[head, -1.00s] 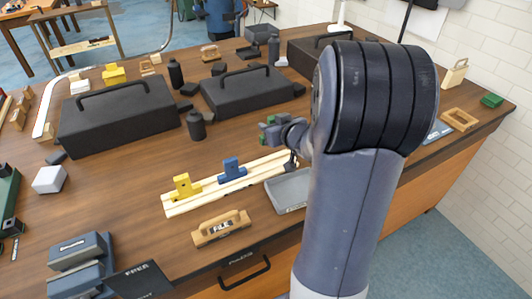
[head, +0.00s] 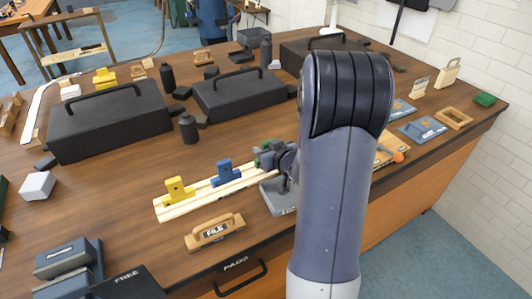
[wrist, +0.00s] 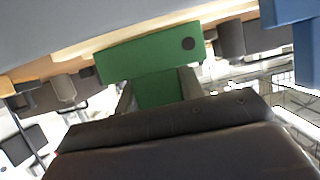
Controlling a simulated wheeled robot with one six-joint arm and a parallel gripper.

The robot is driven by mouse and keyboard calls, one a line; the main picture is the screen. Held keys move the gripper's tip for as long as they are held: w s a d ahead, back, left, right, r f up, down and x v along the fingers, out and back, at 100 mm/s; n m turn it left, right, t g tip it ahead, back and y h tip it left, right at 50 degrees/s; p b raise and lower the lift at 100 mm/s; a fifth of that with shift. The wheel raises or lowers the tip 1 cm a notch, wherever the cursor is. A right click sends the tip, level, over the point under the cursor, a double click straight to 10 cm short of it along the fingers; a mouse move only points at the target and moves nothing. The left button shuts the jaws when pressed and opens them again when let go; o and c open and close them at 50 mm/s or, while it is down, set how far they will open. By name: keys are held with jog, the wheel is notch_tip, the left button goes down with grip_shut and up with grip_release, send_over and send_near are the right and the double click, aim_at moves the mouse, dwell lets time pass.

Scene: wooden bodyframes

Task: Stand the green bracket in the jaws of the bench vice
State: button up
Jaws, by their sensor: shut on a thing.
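The green bracket (wrist: 150,58) is in my gripper (wrist: 158,90). In the wrist view its bar with a dark hole lies across the picture, and its stem is between the two fingers. In the head view only a bit of the green bracket (head: 264,158) shows beside my gripper (head: 280,160), at the right end of the pale wooden rail; my arm hides the rest. I cannot tell whether it touches the rail. A blue-grey vice-like block (head: 68,265), probably the bench vice, stands at the bottom left of the bench, apart from my gripper.
A yellow bracket (head: 178,190) and a blue bracket (head: 225,172) stand on the rail (head: 202,197). A grey tray (head: 277,197) lies by my arm. A wooden FILE block (head: 214,232) and a dark FREE plate (head: 128,283) are near the front edge. Black cases (head: 110,122) stand behind.

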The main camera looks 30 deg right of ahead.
jog(key=shift+f, duration=0.35)
jog(key=shift+f, duration=0.1)
jog(key=shift+f+b, duration=0.15)
jog(key=shift+b, duration=0.15)
jog(key=o, duration=1.1)
